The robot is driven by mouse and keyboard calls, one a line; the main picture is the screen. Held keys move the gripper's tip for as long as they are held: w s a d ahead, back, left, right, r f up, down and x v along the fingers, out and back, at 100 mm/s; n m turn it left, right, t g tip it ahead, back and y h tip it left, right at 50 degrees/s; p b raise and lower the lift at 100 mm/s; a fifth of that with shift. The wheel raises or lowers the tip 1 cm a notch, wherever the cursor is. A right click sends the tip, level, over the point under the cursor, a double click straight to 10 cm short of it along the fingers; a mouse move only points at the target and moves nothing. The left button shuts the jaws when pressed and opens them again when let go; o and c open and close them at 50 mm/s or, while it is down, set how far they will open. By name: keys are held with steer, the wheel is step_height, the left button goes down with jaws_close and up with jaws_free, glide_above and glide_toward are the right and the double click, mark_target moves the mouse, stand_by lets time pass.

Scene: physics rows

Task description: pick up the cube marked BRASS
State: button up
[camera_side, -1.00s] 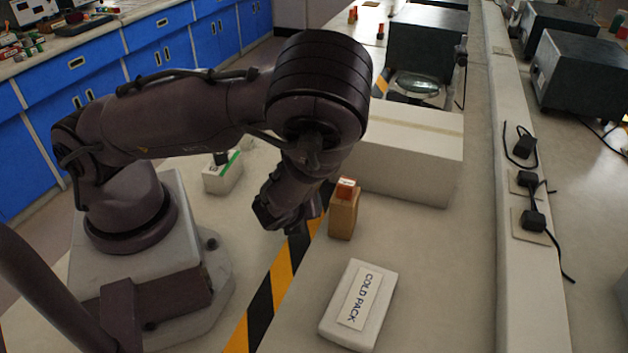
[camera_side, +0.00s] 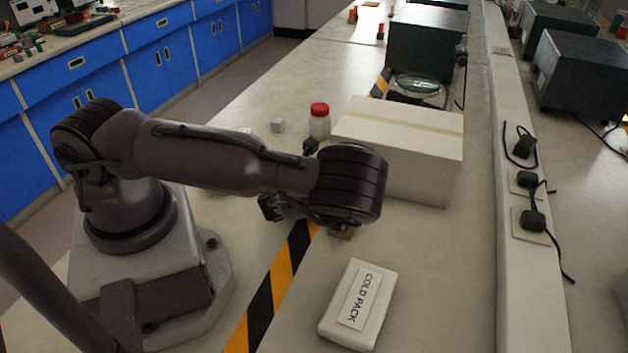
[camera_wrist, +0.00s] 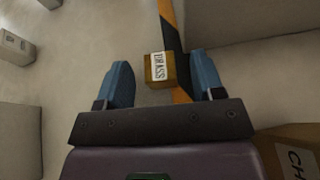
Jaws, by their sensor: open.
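The BRASS cube (camera_wrist: 161,72) is a small brownish-yellow block with a white label reading BRASS. In the wrist view it lies between the two blue fingers of my gripper (camera_wrist: 160,64), with a gap on each side. My gripper is open and nothing is held. How far the fingertips stand above the cube is hard to tell. In the side view my arm hides the cube, and only part of the gripper shows below the forearm.
A brown block (camera_wrist: 285,143) lettered "CH" stands right of the gripper; its lower part (camera_side: 342,234) shows under my wrist. A large pale box (camera_side: 400,150) stands behind. A COLD PACK (camera_side: 358,304) lies in front. A red-capped bottle (camera_side: 320,122) and a small pale cube (camera_side: 278,125) stand farther back.

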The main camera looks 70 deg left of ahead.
steer(key=shift+w+a+f, duration=0.1)
steer(key=shift+w+a, duration=0.05)
steer(key=shift+w, duration=0.05)
steer(key=c, duration=1.1)
steer(key=shift+c, duration=0.2)
